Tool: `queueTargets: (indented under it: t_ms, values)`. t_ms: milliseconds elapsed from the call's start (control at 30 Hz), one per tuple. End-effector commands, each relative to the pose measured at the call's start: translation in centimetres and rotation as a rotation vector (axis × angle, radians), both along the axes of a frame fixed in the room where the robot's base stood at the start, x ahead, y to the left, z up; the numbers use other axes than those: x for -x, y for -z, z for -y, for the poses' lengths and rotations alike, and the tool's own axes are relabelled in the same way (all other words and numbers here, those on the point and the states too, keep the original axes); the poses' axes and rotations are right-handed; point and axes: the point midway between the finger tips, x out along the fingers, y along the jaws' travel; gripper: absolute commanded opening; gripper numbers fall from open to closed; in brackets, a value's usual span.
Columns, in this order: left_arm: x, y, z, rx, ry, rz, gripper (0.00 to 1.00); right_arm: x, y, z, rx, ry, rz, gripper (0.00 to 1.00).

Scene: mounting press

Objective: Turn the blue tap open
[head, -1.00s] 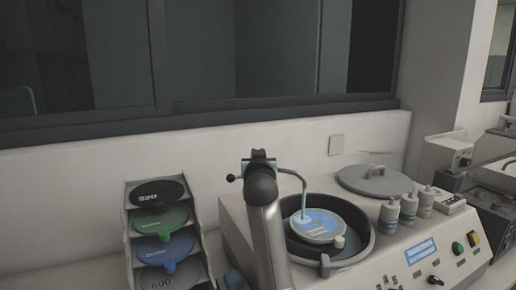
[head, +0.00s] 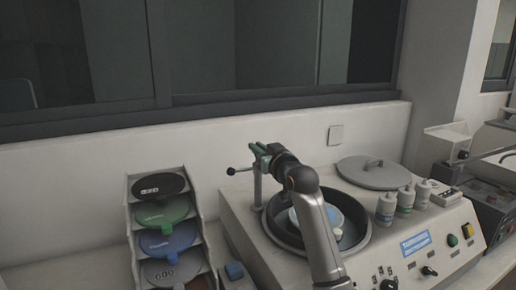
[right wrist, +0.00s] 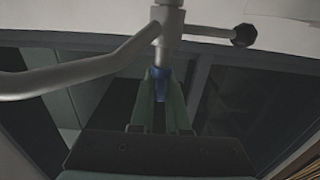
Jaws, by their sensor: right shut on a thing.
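The blue tap (right wrist: 161,84) shows in the right wrist view as a small blue piece at the end of a metal pipe (right wrist: 170,30). My right gripper (head: 261,150) has its green fingers shut on it, one on each side, and they hide much of it. In the head view the gripper is at the top of the upright pipe (head: 257,188), reaching in from the right. The tap's blue is not clear there. My left gripper is not in view.
The pipe stands on a grey machine (head: 237,212) beside a round bowl (head: 362,232). A side rod ends in a black knob (head: 231,171). A rack of discs (head: 133,215) stands left; several white bottles (head: 386,208) and a grey lid (head: 374,176) stand right.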

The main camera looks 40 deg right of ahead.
Motion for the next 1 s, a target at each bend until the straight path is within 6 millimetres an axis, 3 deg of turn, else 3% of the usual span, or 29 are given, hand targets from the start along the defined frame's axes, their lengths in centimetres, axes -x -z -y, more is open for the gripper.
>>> queueTargets:
  t_ms: [300,333,567,867,1000]
  values:
    - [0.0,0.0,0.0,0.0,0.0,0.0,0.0,0.0,-0.1,0.0,0.0,0.0,0.002,0.0]
    - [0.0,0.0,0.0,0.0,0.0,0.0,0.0,0.0,-0.1,0.0,0.0,0.0,0.002,0.17]
    - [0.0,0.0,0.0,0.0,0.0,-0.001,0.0,0.0,0.0,0.0,-0.001,0.0,0.001,0.43]
    - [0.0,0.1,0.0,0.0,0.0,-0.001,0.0,0.1,0.0,0.0,-0.001,0.0,0.0,0.44]
    - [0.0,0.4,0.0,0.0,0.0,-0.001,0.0,1.1,0.2,-0.3,0.0,0.0,-0.001,0.44]
